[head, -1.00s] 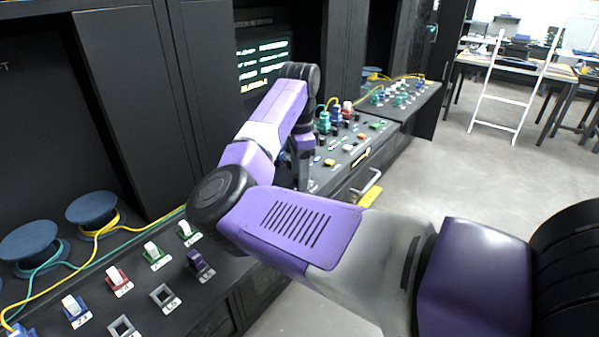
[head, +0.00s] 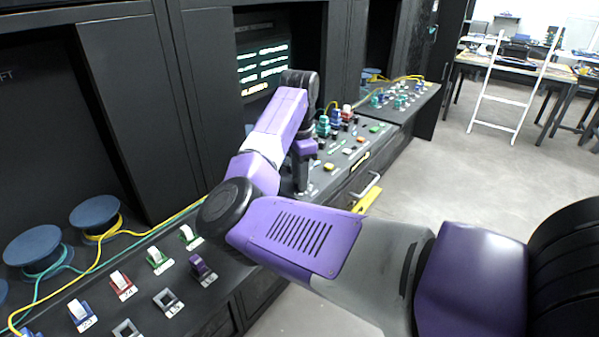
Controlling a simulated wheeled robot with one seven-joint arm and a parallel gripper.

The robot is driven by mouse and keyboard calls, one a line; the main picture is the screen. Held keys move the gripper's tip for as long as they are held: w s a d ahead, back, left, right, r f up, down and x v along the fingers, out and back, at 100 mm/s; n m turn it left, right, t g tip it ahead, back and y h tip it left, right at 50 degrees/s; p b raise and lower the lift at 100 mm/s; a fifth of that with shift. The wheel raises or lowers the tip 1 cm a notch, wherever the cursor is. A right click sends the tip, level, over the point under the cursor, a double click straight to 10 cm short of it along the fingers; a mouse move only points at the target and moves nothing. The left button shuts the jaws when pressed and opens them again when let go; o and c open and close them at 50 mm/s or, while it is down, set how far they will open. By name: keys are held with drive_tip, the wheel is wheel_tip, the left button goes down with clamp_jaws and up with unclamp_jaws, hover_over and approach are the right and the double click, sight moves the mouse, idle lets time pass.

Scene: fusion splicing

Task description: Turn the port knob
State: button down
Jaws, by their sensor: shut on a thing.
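My gripper (head: 301,185) points straight down at the near left part of the console panel (head: 334,181), in front of the lit screen. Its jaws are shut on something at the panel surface. It is most likely the port knob, but the knob itself is hidden by the gripper and my arm, so its angle cannot be seen. Small labelled buttons and switches lie on the panel just right of the gripper.
Green, blue and red knobs (head: 336,119) stand behind and right of the gripper. A dark screen (head: 262,68) shows lit text. Blue cable reels (head: 94,212) and coloured switches (head: 122,286) are at left. A drawer handle (head: 367,190) juts out in front. Open floor lies right.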

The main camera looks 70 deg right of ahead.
drive_tip(key=n+p, duration=0.2)
drive_tip(key=p, duration=0.1)
drive_tip(key=n+p, duration=0.2)
drive_tip(key=shift+s+r+p, duration=0.1)
drive_tip(key=shift+r+p, duration=0.25)
drive_tip(key=shift+p, duration=0.05)
drive_tip(key=n+p, duration=0.4)
drive_tip(key=p, duration=0.1)
drive_tip(key=shift+n, duration=0.4)
drive_tip(key=n+p, duration=0.3)
drive_tip(key=shift+f+n+p, duration=0.15)
drive_tip(key=shift+n+p, duration=0.15)
drive_tip(key=shift+p, duration=0.1)
drive_tip(key=shift+f+n+p, duration=0.15)
drive_tip(key=shift+n+p, duration=0.5)
drive_tip(key=shift+n, duration=1.25)
drive_tip(key=c, duration=1)
unclamp_jaws()
drive_tip(key=shift+c, duration=0.2)
